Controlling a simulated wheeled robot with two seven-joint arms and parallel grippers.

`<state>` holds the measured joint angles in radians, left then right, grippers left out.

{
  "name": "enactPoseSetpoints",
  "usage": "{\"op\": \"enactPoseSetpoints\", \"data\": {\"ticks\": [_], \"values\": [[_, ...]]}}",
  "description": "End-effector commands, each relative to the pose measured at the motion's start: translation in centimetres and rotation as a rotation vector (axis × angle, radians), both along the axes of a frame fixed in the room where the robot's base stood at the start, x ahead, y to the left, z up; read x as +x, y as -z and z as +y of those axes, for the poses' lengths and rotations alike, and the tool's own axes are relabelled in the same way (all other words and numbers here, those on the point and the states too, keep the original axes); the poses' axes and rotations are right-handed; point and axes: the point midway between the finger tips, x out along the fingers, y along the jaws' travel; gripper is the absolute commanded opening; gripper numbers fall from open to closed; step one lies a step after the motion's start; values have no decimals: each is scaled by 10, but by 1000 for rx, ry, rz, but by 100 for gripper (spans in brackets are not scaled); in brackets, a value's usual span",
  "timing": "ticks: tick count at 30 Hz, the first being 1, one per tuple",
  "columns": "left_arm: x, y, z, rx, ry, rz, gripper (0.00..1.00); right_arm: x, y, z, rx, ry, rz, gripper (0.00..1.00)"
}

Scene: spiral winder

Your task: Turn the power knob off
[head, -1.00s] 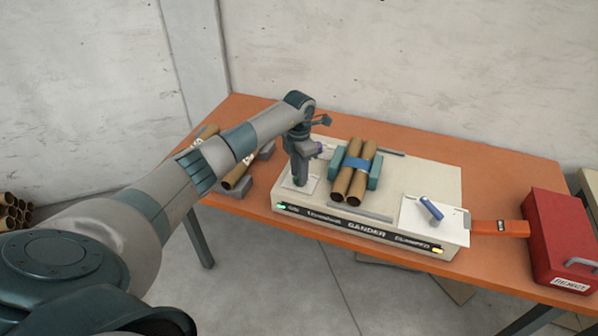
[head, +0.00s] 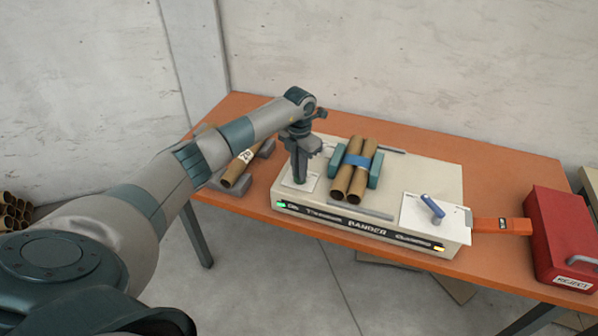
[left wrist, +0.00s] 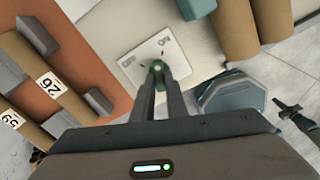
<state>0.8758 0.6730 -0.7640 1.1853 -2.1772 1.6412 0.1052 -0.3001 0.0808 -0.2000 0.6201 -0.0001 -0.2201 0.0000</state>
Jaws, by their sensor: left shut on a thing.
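The power knob (left wrist: 157,67) is a small green knob on a white plate (left wrist: 140,60) with ON and OFF marks, at the left end of the cream bander machine (head: 400,165). My left gripper (head: 299,180) points down onto this plate, and its fingers are shut on the knob. In the left wrist view the left gripper (left wrist: 158,74) has a fingertip on each side of the knob. The fingers hide most of the knob in the head view. My right gripper is not in view.
Two brown tubes (head: 342,178) with a blue band lie between teal blocks on the machine. A blue lever (head: 433,208) stands on the right plate. A red box (head: 562,235) is at the right. A labelled tube (head: 238,167) lies in a holder at the left.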

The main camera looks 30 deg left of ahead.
Motion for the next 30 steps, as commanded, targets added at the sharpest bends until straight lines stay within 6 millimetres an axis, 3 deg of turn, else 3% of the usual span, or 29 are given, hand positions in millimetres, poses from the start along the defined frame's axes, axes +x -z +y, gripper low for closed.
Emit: {"op": "enactPoseSetpoints", "data": {"ticks": [30], "values": [[2, -1, -4, 0, -935, -3, 0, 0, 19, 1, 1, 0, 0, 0]]}}
